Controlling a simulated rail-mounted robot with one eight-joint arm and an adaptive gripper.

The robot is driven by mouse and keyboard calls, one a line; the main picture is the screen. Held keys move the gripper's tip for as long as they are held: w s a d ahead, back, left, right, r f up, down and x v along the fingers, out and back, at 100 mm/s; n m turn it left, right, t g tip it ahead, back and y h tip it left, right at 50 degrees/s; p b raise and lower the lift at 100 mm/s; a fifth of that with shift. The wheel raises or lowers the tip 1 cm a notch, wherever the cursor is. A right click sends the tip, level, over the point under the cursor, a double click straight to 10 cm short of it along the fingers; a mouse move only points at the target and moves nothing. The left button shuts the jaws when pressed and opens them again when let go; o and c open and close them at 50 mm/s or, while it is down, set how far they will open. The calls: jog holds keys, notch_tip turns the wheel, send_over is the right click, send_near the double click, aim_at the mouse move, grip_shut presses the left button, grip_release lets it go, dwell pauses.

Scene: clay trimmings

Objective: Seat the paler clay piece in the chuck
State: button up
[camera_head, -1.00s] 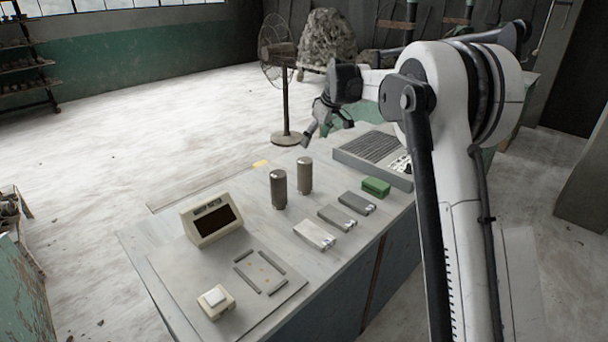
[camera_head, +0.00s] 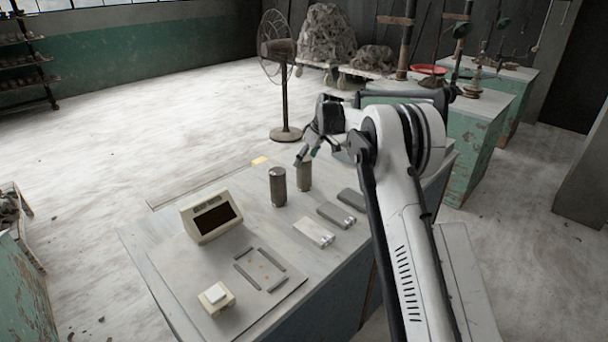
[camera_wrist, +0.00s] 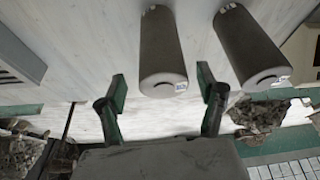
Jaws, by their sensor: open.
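Two grey clay cylinders stand upright on the table: a left one (camera_head: 278,188) and a right one (camera_head: 304,177). The right one looks slightly paler in the head view. My gripper (camera_head: 308,153) is open and empty, just above and behind the right cylinder. In the wrist view its fingers (camera_wrist: 163,98) are spread, with one cylinder (camera_wrist: 162,50) lined up between them and the other (camera_wrist: 250,48) outside the right finger. I see no contact. The chuck appears to be the plate with short grey bars (camera_head: 247,277) at the front left; nothing sits between its bars.
A cream display box (camera_head: 211,217) and a white button box (camera_head: 216,298) stand near the plate. My arm covers the table's right end. A fan (camera_head: 284,80) stands behind on the floor.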

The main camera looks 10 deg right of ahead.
aim_at(301, 168)
jog(key=shift+s+x, duration=0.1)
jog(key=shift+x, duration=1.25)
jog(key=shift+s+x, duration=0.15)
jog(key=shift+x, duration=1.25)
grip_shut()
